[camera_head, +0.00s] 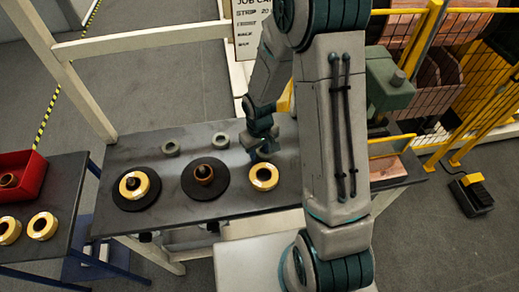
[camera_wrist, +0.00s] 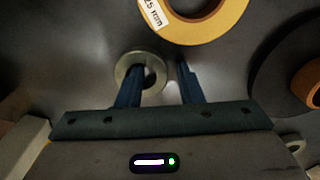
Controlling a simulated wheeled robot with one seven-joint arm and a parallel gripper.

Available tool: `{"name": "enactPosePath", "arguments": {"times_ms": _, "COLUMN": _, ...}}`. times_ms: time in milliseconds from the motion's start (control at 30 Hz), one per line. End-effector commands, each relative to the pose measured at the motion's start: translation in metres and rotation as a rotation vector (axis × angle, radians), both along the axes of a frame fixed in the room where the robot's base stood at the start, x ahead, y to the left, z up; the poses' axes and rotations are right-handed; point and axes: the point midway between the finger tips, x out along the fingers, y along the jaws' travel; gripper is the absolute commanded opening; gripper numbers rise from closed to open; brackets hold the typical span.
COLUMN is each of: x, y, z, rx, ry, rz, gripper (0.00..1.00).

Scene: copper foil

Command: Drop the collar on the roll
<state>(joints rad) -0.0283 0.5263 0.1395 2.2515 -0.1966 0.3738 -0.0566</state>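My gripper (camera_head: 262,152) is low over the workbench, behind a loose yellow roll (camera_head: 263,177). In the wrist view its two blue fingers (camera_wrist: 160,80) are apart. A grey-green ring collar (camera_wrist: 128,64) lies by the left finger, which overlaps its hole; I cannot tell whether they touch. The yellow roll, labelled 25 mm, also shows in the wrist view (camera_wrist: 195,30). Two more collars, left (camera_head: 170,148) and right (camera_head: 221,140), lie at the bench's back. A yellow roll (camera_head: 133,185) sits on the left black disc around a dark post.
A side table at left holds a red bin (camera_head: 22,178) and two yellow rolls (camera_head: 43,226). A pale wooden frame (camera_head: 130,45) rises behind the bench. Yellow-railed fencing (camera_head: 420,45) stands at right.

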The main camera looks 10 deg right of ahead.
Motion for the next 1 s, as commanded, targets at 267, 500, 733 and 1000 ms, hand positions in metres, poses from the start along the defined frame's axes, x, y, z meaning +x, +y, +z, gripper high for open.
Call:
{"name": "enactPosePath", "arguments": {"times_ms": 267, "x": 0.000, "y": 0.000, "z": 0.004, "rx": 0.000, "ry": 0.000, "rz": 0.000, "gripper": 0.33}}
{"name": "enactPosePath", "arguments": {"times_ms": 500, "x": 0.001, "y": 0.000, "z": 0.034, "rx": 0.000, "ry": -0.005, "rz": -0.001, "gripper": 0.33}}
{"name": "enactPosePath", "arguments": {"times_ms": 733, "x": 0.001, "y": 0.000, "z": 0.078, "rx": -0.001, "ry": -0.006, "rz": -0.001, "gripper": 0.33}}
{"name": "enactPosePath", "arguments": {"times_ms": 1000, "x": 0.001, "y": 0.000, "z": 0.115, "rx": 0.000, "ry": -0.002, "rz": 0.000, "gripper": 0.33}}
